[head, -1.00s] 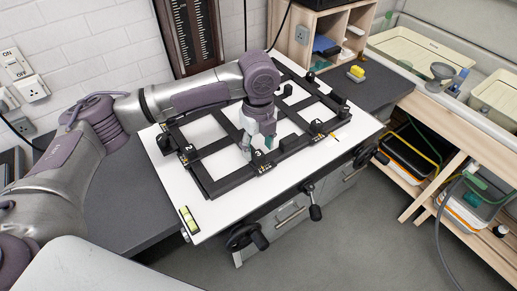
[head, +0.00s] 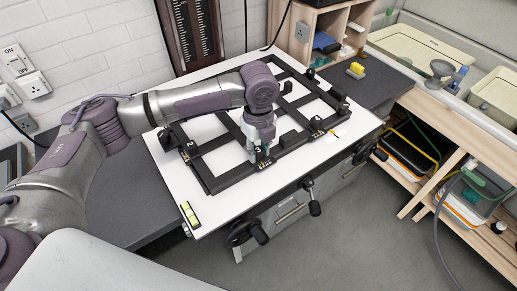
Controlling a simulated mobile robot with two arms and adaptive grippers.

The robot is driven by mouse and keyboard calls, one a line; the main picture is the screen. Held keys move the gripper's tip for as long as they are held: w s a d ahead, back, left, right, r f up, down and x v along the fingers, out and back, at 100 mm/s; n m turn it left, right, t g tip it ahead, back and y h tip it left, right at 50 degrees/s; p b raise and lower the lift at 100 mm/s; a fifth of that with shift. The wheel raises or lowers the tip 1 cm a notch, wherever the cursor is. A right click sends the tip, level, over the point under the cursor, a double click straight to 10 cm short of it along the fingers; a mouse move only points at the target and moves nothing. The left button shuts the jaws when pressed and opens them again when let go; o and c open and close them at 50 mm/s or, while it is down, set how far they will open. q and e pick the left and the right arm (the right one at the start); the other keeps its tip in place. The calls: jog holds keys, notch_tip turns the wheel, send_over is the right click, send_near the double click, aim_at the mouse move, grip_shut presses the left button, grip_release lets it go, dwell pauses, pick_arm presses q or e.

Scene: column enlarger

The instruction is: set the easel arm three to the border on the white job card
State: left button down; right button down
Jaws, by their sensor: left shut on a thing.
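The black easel frame (head: 222,183) lies on the white baseboard (head: 235,207), with arms crossing it. Arm three's end block, marked 3 (head: 259,149), is at the front middle of the frame. My left gripper (head: 261,157) points down over this block and is shut on it; its fingertips are partly hidden. An end block marked 2 (head: 190,145) is at the left side, and another numbered block (head: 318,124) is further right on the front edge. I cannot make out a white job card or read any border figure. My right gripper is not in view.
A small yellow-green level (head: 190,214) lies at the board's front left corner. Black hand knobs (head: 247,233) stick out below the front edge. A yellow block (head: 356,69) sits on the dark worktop at the back right, near wooden shelves (head: 328,30).

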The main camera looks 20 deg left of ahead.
pick_arm(q)
jog(key=shift+w+d+r+p, duration=0.2)
jog(key=shift+w+d+p, duration=0.25)
jog(key=shift+p, duration=0.1)
jog(key=shift+w+d+f, duration=0.25)
jog(key=shift+w, duration=0.2)
jog(key=c, duration=0.8)
grip_release()
jog(key=shift+s+a, duration=0.1)
jog(key=shift+c, duration=0.2)
notch_tip(320, 180, up, 12)
